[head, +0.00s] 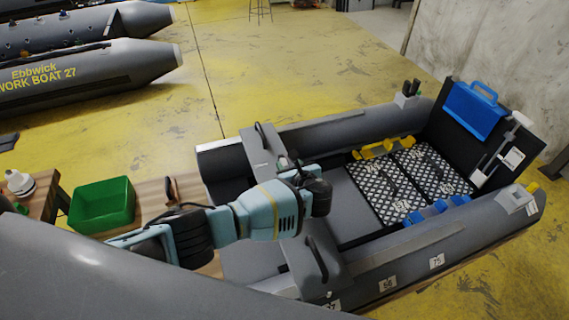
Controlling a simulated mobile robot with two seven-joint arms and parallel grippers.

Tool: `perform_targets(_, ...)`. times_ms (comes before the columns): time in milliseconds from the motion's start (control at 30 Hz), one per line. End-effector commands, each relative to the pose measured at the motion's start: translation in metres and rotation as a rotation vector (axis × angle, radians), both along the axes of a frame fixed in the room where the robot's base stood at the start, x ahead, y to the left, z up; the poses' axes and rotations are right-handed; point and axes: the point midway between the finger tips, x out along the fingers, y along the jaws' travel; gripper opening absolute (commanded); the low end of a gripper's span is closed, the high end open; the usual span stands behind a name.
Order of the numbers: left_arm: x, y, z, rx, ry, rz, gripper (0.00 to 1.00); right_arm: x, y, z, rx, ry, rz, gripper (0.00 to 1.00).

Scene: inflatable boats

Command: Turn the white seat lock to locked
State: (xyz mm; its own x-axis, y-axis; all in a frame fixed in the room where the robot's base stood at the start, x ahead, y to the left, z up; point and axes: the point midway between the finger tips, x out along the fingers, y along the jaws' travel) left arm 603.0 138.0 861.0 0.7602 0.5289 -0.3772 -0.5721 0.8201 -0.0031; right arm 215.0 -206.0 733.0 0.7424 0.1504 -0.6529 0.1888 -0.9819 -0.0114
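A grey boat (355,129) lies in front of me. Its dark grey seat (311,257) runs across the hull. My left arm reaches over the seat from the left, and its gripper (285,164) is at the seat's far part, small and mostly hidden by the wrist. I cannot tell whether it is open or shut, or whether it touches anything. A tiny white piece (330,295) shows at the seat's near end; I cannot tell whether it is the white seat lock or how it is turned. My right gripper is not in view.
A green bin (103,204) and a white-topped object (19,182) stand at the left. Patterned black panels (385,190), yellow (372,149) and blue (437,210) parts and a blue case (474,109) are toward the boat's right end.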

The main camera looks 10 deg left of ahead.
Motion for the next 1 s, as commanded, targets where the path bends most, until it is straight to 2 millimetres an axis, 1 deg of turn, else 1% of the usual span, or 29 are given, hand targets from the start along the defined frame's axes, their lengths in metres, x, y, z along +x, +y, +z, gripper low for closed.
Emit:
perform_targets(33,-0.006,-0.003,-0.002,-0.002,0.005,-0.002,0.38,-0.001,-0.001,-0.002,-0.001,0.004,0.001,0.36)
perform_targets(100,-0.012,-0.007,0.001,-0.002,0.006,-0.001,0.38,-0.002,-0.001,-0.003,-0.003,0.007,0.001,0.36)
perform_targets(300,-0.024,-0.015,0.007,0.0,0.006,0.001,0.38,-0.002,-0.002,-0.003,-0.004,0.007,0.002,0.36)
perform_targets(1000,-0.027,-0.017,0.009,0.0,0.006,0.002,0.38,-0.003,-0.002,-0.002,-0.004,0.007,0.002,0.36)
